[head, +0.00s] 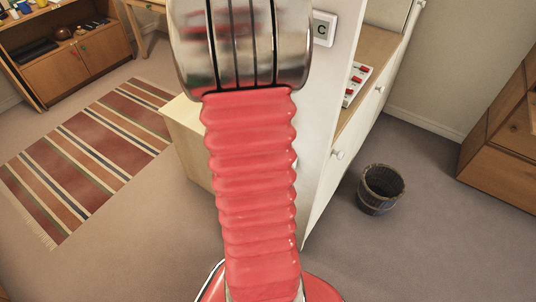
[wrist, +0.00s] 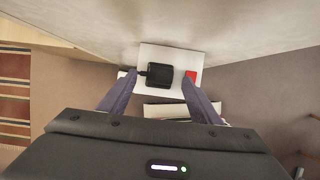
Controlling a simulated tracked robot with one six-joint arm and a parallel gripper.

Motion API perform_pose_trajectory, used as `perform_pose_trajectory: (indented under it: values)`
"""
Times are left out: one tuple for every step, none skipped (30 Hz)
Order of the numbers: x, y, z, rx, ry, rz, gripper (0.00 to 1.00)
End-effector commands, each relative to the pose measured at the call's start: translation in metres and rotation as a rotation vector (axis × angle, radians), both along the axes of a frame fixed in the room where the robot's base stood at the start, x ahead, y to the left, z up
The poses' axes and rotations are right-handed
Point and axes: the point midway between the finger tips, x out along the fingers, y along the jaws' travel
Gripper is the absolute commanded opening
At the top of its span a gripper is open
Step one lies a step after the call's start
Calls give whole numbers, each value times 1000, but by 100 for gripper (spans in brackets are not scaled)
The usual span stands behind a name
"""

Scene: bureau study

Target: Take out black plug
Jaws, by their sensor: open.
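The black plug (wrist: 160,72) is dark and blocky in the wrist view. It sits at a white socket plate (wrist: 168,53) on a pale upright panel. A red switch (wrist: 192,76) is just right of the plug. My gripper (wrist: 159,83) is open, with one dark finger on each side of the plug and nothing shut between them. Whether a fingertip touches the plug or switch, I cannot tell. In the head view, my arm covers the gripper and the plug.
A white plate marked C (head: 322,29) is on the panel in the head view. A white strip with red switches (head: 357,83) lies on the wooden top behind it. A dark waste bin (head: 380,189) stands on the floor at right, and a striped rug (head: 88,150) lies left.

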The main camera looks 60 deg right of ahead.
Motion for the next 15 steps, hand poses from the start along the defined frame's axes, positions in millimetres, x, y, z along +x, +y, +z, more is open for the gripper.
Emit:
perform_pose_trajectory:
  values:
    - [-1, -2, -6, 3, 3, 0, 58]
    - [-1, -3, -9, 3, 3, 1, 58]
    - [-1, -5, -13, 2, 2, -1, 58]
    - [-1, -6, -15, 1, 2, 0, 58]
    - [-1, -7, -18, 1, 2, 0, 58]
    - [-2, -8, -20, 2, 2, -1, 58]
    - [-2, -8, -22, 1, 2, -1, 58]
    - [-2, -9, -23, 1, 1, 0, 58]
    - [-2, -10, -24, 0, 1, 1, 58]
    - [-2, -10, -24, 0, 0, 0, 58]
    - [-2, -10, -24, 0, 0, 0, 58]
    - [-2, -10, -24, 0, 0, 0, 58]
    - [-2, -10, -24, 0, 0, 0, 58]
    - [-2, -10, -24, 0, 0, 0, 58]
    - [-2, -10, -24, 0, 0, 0, 58]
